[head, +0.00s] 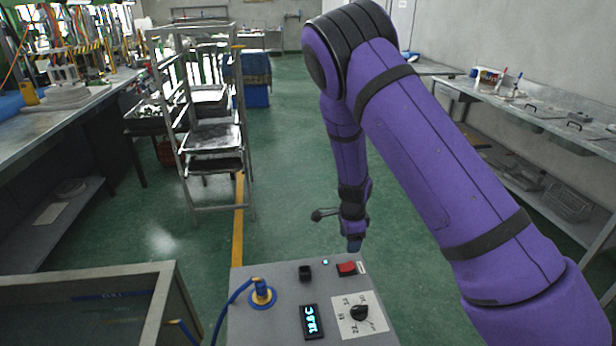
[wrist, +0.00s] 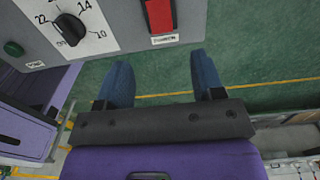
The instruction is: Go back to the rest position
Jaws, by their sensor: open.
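My gripper (wrist: 162,90) shows in the wrist view with its two blue fingers spread apart and nothing between them. In the head view my purple arm reaches forward and bends down, and the gripper (head: 354,243) hangs just beyond the far edge of a grey control box (head: 285,318). The box carries a black dial (head: 359,313), a red switch (head: 347,268), a lit display (head: 312,320) and a blue cable plug (head: 262,293). In the wrist view the dial (wrist: 70,28) and red switch (wrist: 160,16) lie beyond the fingers. I see no contact between fingers and box.
A metal rack (head: 212,140) stands at centre left. Workbenches line the left (head: 60,115) and right (head: 540,118) sides. A framed metal box (head: 90,300) is at the lower left. Green floor (head: 290,150) is open in the middle.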

